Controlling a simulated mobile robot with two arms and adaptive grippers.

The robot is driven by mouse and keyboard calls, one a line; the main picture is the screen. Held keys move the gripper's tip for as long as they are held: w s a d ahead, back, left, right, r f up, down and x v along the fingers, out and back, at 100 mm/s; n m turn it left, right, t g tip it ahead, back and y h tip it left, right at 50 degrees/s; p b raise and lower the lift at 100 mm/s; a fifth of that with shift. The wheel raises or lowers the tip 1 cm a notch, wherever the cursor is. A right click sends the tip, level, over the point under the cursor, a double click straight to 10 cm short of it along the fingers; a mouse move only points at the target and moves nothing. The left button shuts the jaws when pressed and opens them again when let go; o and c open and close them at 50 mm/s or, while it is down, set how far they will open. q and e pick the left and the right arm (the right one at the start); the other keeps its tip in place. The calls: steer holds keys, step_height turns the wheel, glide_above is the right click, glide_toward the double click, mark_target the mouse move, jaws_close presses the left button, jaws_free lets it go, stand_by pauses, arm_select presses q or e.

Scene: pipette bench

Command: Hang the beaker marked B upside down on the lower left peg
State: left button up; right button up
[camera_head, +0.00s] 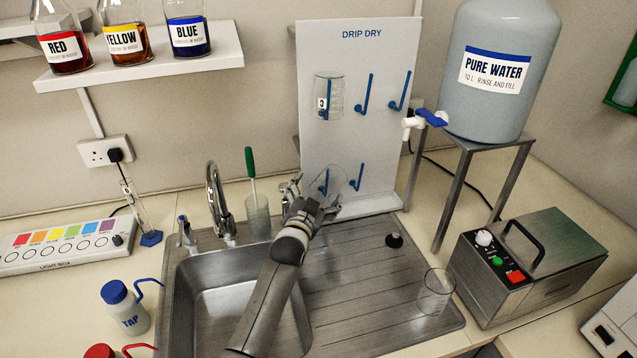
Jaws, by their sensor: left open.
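A white board marked DRIP DRY (387,38) carries blue pegs. The lower left peg (323,183) shows through or beside a clear glass beaker (336,178), which is tilted in front of the lower part of the board. No letter can be read on this beaker, and I cannot tell whether the peg is inside it. My left gripper (318,207) is open, right below this beaker; whether they touch is unclear. Another beaker (336,97) with a small letter label hangs on the upper left peg. A third clear beaker (434,293) stands on the drainboard. My right gripper is out of view.
A steel sink (190,285) with a tap (214,200) lies left of the ribbed drainboard (365,295). A glass with a green-handled brush (257,215) stands behind it. The pure water tank (500,95) and a metal device (530,265) stand at right.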

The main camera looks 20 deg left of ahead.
arm_select(q)
steer(key=s+p, duration=0.3)
steer(key=s, duration=0.2)
steer(key=shift+s+d, duration=0.1)
steer(key=shift+d, duration=0.05)
stand_by(0.3)
steer(key=shift+o, duration=0.8)
steer(key=shift+s, duration=0.1)
steer(key=s, duration=1.1)
steer(key=shift+s+d+r, duration=0.25)
steer(key=shift+s+d, duration=0.1)
steer(key=shift+s, duration=0.05)
